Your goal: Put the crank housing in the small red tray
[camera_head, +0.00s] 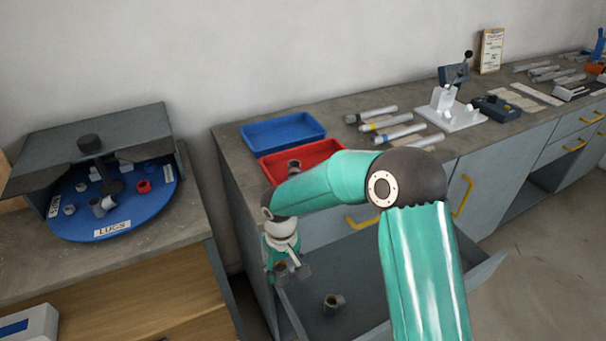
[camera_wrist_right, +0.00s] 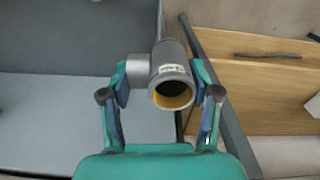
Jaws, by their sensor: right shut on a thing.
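My right gripper (camera_head: 287,268) hangs over the left edge of the open drawer, below the bench top. In the right wrist view its fingers (camera_wrist_right: 161,97) are shut on a grey pipe-like fitting (camera_wrist_right: 170,69), which I take for the crank housing. The fitting has a side stub, a small label and a tan bore facing the camera. In the head view it is small and partly hidden by the gripper. The small red tray (camera_head: 320,151) is on the bench, partly hidden by my right arm. A similar grey part (camera_head: 294,165) shows in it. My left gripper is out of view.
Another fitting (camera_head: 333,303) stands in the open drawer (camera_head: 365,275). A blue tray (camera_head: 284,131) sits behind the red one. Several tubes (camera_head: 390,124) and a white press (camera_head: 449,108) are to the right. A blue turntable (camera_head: 115,205) with small parts is at left.

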